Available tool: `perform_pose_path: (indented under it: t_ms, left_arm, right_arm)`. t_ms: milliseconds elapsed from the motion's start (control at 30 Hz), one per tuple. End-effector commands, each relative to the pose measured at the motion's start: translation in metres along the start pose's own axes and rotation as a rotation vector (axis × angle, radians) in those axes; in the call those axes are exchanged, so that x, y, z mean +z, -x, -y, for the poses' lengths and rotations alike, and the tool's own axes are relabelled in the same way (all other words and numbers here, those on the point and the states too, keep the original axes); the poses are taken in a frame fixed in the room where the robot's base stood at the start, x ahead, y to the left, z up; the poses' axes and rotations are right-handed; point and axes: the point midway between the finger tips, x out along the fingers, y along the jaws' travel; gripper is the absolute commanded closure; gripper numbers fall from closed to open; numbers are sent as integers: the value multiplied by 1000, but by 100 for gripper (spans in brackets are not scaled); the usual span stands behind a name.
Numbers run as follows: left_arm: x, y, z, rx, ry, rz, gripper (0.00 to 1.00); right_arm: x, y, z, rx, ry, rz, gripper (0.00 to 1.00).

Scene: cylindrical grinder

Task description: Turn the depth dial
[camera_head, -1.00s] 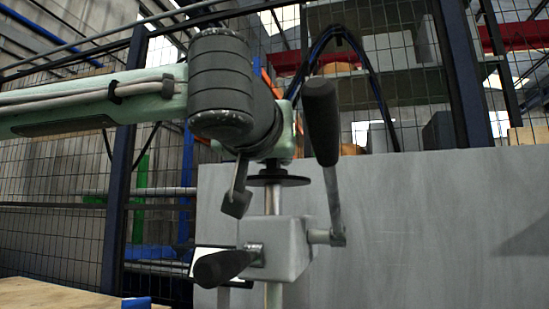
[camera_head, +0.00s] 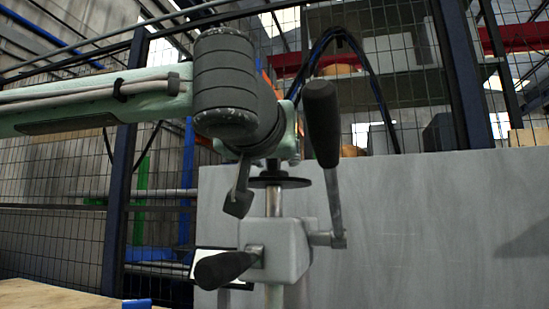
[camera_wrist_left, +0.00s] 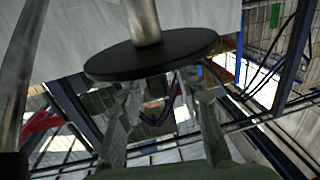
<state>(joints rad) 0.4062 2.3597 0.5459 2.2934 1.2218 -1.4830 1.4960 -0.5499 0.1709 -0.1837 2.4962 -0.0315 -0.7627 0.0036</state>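The dial that I take for the depth dial is a flat black disc (camera_head: 278,181) on a vertical metal rod, above a grey housing (camera_head: 280,250). In the left wrist view the disc (camera_wrist_left: 150,55) shows large, with the rod rising in the picture. My left gripper (camera_wrist_left: 162,86) has its two pale fingers spread apart at the disc's lower picture edge. Their tips are partly hidden by the disc, so contact is unclear. In the head view my left gripper (camera_head: 287,148) is just above the disc, its fingers mostly hidden by my dark wrist. My right gripper is not in view.
A black-gripped upright lever (camera_head: 322,120) stands close right of the disc. A second black handle (camera_head: 222,269) juts toward me from the housing. A grey panel (camera_head: 440,220) stands behind, with mesh fencing (camera_head: 60,220) at left.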

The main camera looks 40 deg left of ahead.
Motion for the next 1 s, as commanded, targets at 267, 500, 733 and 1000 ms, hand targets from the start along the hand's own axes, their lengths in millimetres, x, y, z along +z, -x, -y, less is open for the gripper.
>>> perform_pose_path:
  t_ms: [267,500,733,1000]
  left_arm:
    - [-45,0,0,-1,3,-2,66]
    - [-85,0,0,-1,2,-1,66]
    - [-98,0,0,1,0,1,66]
    - [-98,0,0,2,0,2,57]
  right_arm:
    - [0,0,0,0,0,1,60]
    - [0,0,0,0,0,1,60]
    - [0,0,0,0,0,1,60]
    - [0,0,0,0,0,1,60]
